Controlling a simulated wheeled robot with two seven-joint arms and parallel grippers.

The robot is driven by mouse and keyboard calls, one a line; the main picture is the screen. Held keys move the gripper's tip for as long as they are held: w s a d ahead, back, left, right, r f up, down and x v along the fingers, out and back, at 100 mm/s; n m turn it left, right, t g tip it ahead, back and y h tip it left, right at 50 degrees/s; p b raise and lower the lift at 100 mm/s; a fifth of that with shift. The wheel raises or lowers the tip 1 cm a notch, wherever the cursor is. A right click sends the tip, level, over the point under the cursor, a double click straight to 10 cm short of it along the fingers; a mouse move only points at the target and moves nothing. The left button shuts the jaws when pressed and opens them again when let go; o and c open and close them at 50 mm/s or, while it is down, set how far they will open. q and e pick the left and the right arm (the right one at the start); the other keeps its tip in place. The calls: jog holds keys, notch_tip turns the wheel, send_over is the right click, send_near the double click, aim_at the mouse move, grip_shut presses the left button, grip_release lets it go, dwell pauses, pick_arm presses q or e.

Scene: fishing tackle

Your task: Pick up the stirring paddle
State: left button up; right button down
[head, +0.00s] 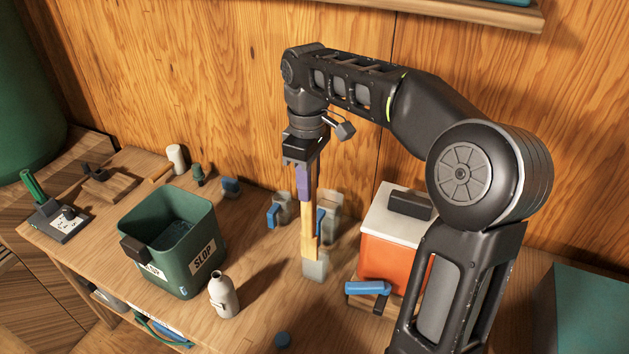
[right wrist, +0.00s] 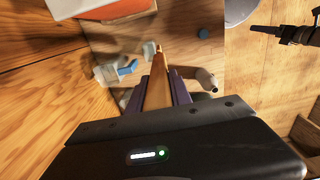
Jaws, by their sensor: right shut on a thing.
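The stirring paddle (head: 308,222) is a long pale wooden piece hanging nearly upright below my right gripper (head: 303,182). The gripper's purple fingers are shut on its upper part. In the right wrist view, the paddle (right wrist: 159,88) lies between the two purple fingers and points away from the camera. Its lower end is at a pale grey block or cup (head: 315,267) on the bench; I cannot tell whether they touch or one is in front of the other. My left gripper does not show in the head view.
A green SLOP bucket (head: 205,262) and a pale bottle (head: 223,296) stand left of the paddle. A white-lidded orange box (head: 388,257) stands right. Pale containers with blue parts (head: 283,209) are close behind. A wooden wall (head: 235,100) backs the bench.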

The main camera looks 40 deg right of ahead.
jog(key=s+a, duration=0.3)
jog(key=a, duration=0.4)
jog(key=s+a+b, duration=0.1)
jog(key=s+a, duration=0.3)
jog(key=a, duration=0.3)
jog(key=shift+s+a+b, duration=0.25)
jog(key=shift+a+b, duration=0.05)
jog(key=shift+a, duration=0.05)
